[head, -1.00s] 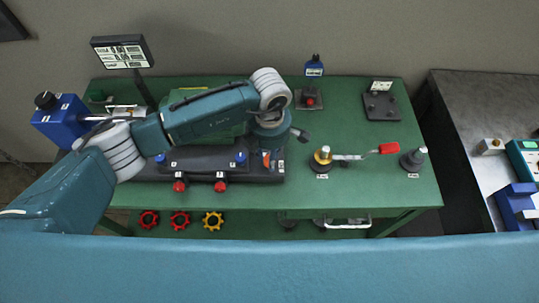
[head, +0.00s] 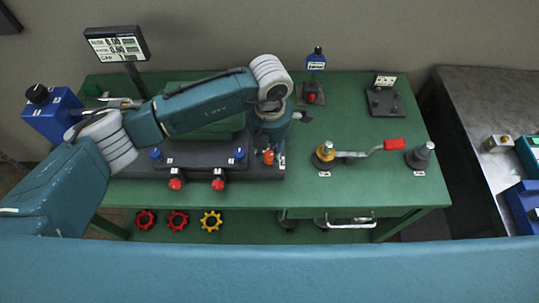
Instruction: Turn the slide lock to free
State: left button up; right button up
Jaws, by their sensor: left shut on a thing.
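The slide lock, with a small orange part (head: 268,157), is at the right end of the dark machine base (head: 210,172) on the green table. My left gripper (head: 269,149) points down over this end, below the teal wrist. It is shut on the slide lock. The wrist hides most of the fingers and the grip, and the lock's exact angle is hard to tell. My right gripper is not in view.
Red knobs (head: 176,184) line the base front. A display (head: 115,44) stands at back left. The green table (head: 370,190) is bare at front right.

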pick_arm(q)
jog(key=n+b, duration=0.2)
jog(key=n, duration=0.1)
jog(key=shift+w+f+n, duration=0.1)
jog(key=shift+w+n, duration=0.05)
jog(key=shift+n, duration=0.25)
jog(key=n+b, duration=0.2)
jog(key=n, duration=0.1)
jog(key=shift+n+b, duration=0.3)
jog(key=n+b, duration=0.1)
jog(key=n, duration=0.2)
jog(key=shift+b, duration=0.35)
jog(key=shift+r+n+b, duration=0.25)
jog(key=shift+n+b, duration=0.2)
jog(key=shift+n, duration=0.75)
jog(key=o, duration=1.2)
jog(key=shift+c, duration=0.2)
